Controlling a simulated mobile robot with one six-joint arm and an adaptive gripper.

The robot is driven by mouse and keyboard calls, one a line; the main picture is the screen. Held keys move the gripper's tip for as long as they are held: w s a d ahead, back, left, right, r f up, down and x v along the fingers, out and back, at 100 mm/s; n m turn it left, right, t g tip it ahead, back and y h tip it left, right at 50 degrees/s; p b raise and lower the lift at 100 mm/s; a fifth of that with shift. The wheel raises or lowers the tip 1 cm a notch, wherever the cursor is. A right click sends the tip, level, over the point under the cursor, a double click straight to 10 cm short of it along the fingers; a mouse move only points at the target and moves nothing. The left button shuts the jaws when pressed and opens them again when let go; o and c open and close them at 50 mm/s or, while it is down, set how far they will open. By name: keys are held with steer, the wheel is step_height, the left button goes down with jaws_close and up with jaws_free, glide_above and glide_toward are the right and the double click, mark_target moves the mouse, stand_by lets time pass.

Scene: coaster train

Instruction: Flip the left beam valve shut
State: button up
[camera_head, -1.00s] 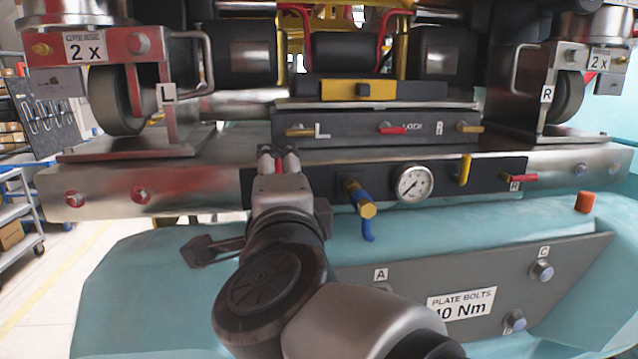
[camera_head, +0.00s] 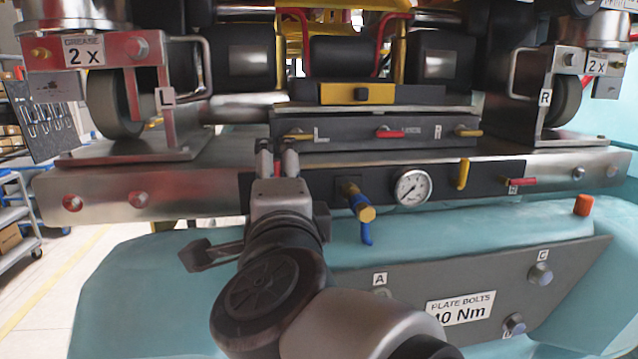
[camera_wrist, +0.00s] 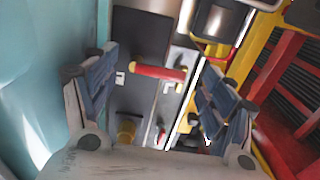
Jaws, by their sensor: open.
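The left beam valve shows in the wrist view as a red handle (camera_wrist: 158,72) between my two open fingers, with a gap on each side. The handle lies across that turned picture, so it appears to stand upright on the beam. In the head view my gripper (camera_head: 277,152) is at the left end of the black valve panel (camera_head: 325,188) and hides this valve. The matching right valve (camera_head: 521,181), a red handle by the R label, lies level at the panel's right end.
On the panel are a brass-and-blue valve (camera_head: 361,207), a pressure gauge (camera_head: 412,188) and an upright yellow handle (camera_head: 463,173). Above is a grey lock bar (camera_head: 350,132) with small handles. A teal body with a bolted grey plate (camera_head: 400,305) lies below.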

steer(key=v, duration=0.7)
steer(key=shift+s, duration=0.3)
